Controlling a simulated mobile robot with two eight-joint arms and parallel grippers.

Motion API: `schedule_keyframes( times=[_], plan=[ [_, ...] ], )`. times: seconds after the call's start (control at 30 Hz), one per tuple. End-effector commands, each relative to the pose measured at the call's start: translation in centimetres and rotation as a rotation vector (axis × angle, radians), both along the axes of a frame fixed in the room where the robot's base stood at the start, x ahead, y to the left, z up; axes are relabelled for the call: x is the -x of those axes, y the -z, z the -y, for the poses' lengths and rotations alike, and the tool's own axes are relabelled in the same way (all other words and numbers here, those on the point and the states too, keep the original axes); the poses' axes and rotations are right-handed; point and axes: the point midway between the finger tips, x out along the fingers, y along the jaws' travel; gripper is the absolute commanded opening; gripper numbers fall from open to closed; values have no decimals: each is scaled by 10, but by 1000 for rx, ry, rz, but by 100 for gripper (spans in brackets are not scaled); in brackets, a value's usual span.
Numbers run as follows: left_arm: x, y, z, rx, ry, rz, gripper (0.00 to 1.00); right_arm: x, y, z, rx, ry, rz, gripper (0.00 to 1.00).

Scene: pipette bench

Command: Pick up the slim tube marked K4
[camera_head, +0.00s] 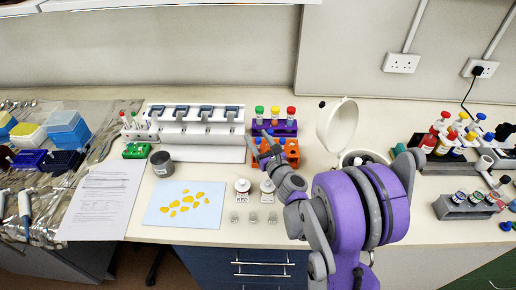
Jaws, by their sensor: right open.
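No K4 mark is legible, so I cannot tell which tube carries it. My right gripper (262,145) is open, at the left side of the orange rack. Whether anything is between its fingers is too small to tell. Slim tubes also stand in a small white rack (139,134) on the left. My left gripper is not in view.
A white pipette stand (190,130) is left of the racks. A round device with its lid up (338,122) stands on the right. A grey cup (161,163), a blue sheet with yellow shapes (185,204) and small jars (243,186) lie in front.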

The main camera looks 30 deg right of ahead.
Motion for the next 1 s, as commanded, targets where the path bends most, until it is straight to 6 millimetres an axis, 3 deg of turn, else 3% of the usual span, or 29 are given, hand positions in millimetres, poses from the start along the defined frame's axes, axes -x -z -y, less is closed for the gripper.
schedule_keyframes(
  times=[0.07,0.4,0.77,0.87,1.0],
  plan=[
    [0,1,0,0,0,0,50,0,1,0,0,0,0,59],
    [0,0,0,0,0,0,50,0,0,0,1,0,0,0],
    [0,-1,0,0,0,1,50,0,-1,0,1,0,0,0],
    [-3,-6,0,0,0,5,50,0,-12,0,1,0,1,0],
    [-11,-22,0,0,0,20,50,-1,-40,0,0,0,5,0]
  ],
)
